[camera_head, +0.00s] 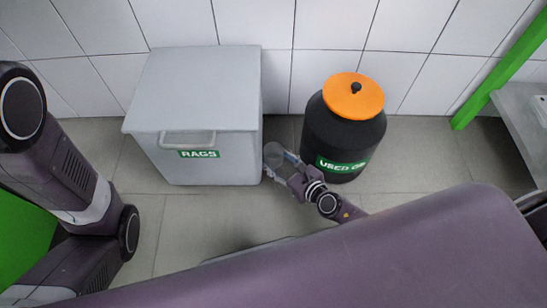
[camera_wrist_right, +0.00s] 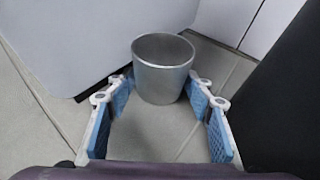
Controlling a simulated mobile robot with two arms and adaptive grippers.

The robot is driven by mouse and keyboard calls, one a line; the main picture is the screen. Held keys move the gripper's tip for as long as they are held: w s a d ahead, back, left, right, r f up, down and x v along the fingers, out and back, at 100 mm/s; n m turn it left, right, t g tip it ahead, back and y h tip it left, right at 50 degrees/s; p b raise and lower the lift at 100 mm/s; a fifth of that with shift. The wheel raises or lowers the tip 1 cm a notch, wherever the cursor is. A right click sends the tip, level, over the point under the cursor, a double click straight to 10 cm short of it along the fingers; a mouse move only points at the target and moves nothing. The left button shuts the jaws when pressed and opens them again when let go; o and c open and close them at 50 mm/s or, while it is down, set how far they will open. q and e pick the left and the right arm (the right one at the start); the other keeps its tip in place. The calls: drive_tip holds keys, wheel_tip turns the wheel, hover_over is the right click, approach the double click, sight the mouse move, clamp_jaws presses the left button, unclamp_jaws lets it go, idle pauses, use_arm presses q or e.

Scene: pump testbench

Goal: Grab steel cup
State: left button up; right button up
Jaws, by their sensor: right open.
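The steel cup (camera_wrist_right: 162,75) stands upright in the right wrist view, its open top facing up. In the head view the cup (camera_head: 273,152) is small and grey, on the floor between the grey bin and the black drum. My right gripper (camera_head: 281,166) points at it, and in the wrist view its blue-padded fingers (camera_wrist_right: 160,92) are open. The fingertips are at either side of the cup's lower part, with no clear grip on it. Whether either finger touches the cup I cannot tell. My left gripper is out of view; only left arm links show.
The grey RAGS bin (camera_head: 197,90) stands close to the cup's left. The black drum (camera_head: 342,130) with an orange lid (camera_head: 353,95) stands to its right. The white tiled wall (camera_head: 280,25) is behind. Floor is free in front of the bin.

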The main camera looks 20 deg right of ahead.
drive_tip(key=c, duration=0.8)
